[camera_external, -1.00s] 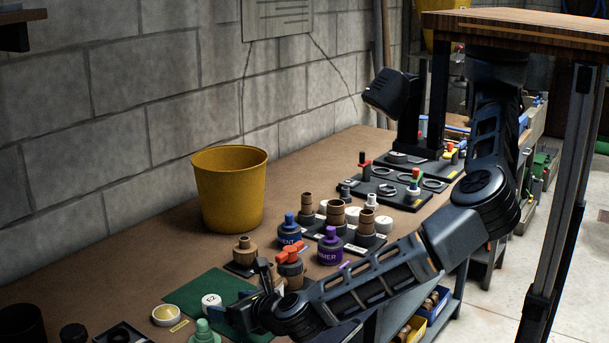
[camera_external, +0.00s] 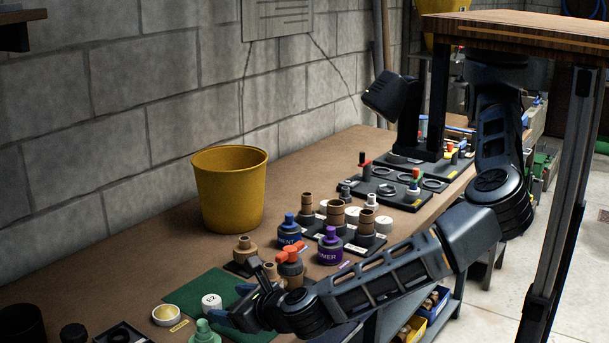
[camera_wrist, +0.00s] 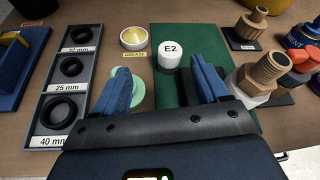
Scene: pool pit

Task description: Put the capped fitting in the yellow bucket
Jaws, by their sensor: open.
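A white capped piece marked E2 (camera_external: 211,302) stands upright on a green mat (camera_external: 190,293). I take it for the capped fitting. It also shows in the wrist view (camera_wrist: 168,54), beyond and between my fingertips. The yellow bucket (camera_external: 229,190) stands upright by the wall, behind the mat; its inside floor is hidden. My gripper (camera_external: 241,296) is low over the front of the mat, open and empty, its two blue fingers on either side of E2's line in the wrist view (camera_wrist: 166,64). I see no contact with E2.
A pale green piece (camera_wrist: 138,92) lies partly behind my left finger. A brown threaded fitting (camera_wrist: 262,72) stands close to my right finger. A yellow-topped tin (camera_external: 166,314) and a sizing tray (camera_wrist: 68,85) are left. Blue and purple bottles (camera_external: 331,249) stand right.

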